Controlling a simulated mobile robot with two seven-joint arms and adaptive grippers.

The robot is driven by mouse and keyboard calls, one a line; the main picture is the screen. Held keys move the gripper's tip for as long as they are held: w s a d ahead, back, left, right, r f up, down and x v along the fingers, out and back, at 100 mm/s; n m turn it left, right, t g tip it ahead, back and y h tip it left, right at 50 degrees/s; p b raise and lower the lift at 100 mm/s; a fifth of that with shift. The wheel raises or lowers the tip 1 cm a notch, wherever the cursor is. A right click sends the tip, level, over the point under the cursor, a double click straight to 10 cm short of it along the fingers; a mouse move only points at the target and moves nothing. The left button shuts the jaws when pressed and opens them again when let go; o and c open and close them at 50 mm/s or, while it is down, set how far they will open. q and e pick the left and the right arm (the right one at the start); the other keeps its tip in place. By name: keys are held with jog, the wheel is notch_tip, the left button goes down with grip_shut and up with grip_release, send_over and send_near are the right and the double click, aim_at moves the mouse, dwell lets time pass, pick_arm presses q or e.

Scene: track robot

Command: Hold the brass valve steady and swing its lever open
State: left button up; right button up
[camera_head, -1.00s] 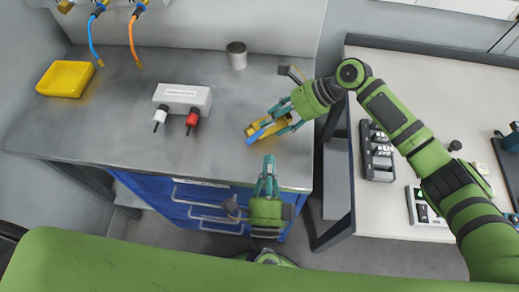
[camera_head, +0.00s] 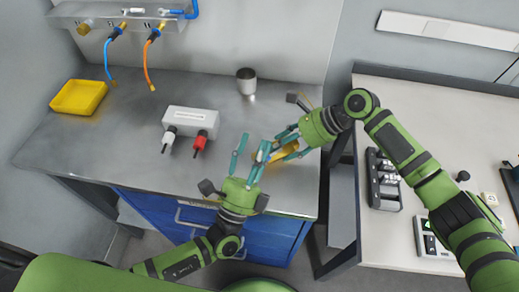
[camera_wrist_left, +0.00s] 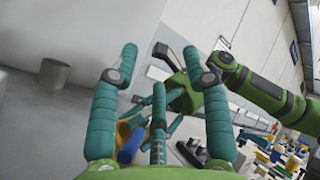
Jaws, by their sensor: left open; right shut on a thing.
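The brass valve (camera_head: 290,153) is at the right part of the grey bench, partly covered by fingers. My right gripper (camera_head: 284,147) is shut on it. The valve's blue lever (camera_wrist_left: 131,146) shows in the left wrist view beside the yellow body (camera_wrist_left: 124,129); in the head view my left fingers hide most of it. My left gripper (camera_head: 252,145) is open and empty, just left of the valve, its fingers spread. In the left wrist view its fingers (camera_wrist_left: 175,62) stand in front of the valve; I cannot tell whether any touches the lever.
A white box (camera_head: 191,121) with white and red plugs stands left of the grippers. A metal cup (camera_head: 246,81) is behind them, and a yellow tray (camera_head: 79,97) is at far left. Blue and orange hoses hang at the back. A second table (camera_head: 440,110) stands right.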

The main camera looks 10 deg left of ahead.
pick_arm(q)
jog(key=w+d+r+m+g+h, duration=0.3)
jog(key=w+r+m+g+h, duration=0.4)
jog(key=w+r+m+g, duration=0.55)
jog(key=s+a+f+m+g+y, duration=0.25)
jog(key=s+a+g+y, duration=0.2)
jog(key=s, duration=0.25)
jog(key=s+a+f+m+g+y, duration=0.25)
jog(key=s+f+g+y, duration=0.2)
jog(key=s, duration=0.25)
jog(key=shift+n, duration=0.45)
jog(key=x, duration=1.1)
jog(key=shift+a+f, duration=0.25)
jog(key=shift+f, duration=0.1)
grip_shut()
